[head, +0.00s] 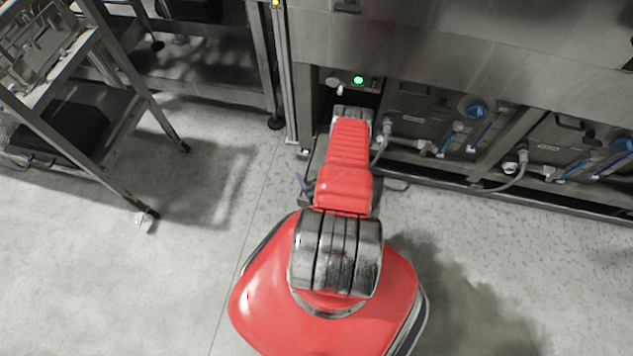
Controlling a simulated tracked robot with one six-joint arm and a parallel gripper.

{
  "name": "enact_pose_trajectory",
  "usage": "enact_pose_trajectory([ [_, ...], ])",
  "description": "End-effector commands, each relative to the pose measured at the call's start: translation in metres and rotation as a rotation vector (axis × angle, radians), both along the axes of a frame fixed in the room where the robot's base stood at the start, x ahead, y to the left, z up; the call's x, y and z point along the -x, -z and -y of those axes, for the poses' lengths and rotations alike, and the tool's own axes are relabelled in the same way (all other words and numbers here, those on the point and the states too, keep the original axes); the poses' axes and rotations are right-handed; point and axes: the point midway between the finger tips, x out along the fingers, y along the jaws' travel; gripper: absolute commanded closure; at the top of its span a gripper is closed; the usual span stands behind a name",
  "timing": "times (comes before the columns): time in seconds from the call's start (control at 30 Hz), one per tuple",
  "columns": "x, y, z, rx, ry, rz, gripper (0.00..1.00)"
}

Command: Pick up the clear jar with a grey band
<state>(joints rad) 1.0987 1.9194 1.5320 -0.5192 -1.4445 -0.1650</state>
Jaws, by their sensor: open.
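I cannot make out a clear jar with a grey band in the head view. My red arm reaches forward to the open bay (323,95) under the steel machine, and its far end is at the bay's mouth. My gripper is hidden beyond the arm, so neither its fingers nor anything between them shows. A small pale object (336,84) shows in the bay beside a green-lit button (358,79); it is too small to identify.
The steel machine (450,40) spans the top. Grey containers with blue caps (476,108) and hoses (510,182) fill the bays to the right. A wheeled steel rack (110,120) stands at the left, with a dark bin (65,128). The floor (190,240) at left is clear.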

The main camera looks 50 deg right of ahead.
Motion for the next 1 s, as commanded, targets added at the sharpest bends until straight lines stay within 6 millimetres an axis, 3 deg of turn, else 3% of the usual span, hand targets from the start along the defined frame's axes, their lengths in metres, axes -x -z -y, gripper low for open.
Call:
enact_pose_trajectory([
  [0.5, -0.0003, 0.0001, 0.0000, 0.000, -0.001, 0.000, 0.25],
  [1.0, -0.0004, 0.0001, -0.0001, 0.000, -0.001, 0.000, 0.60],
])
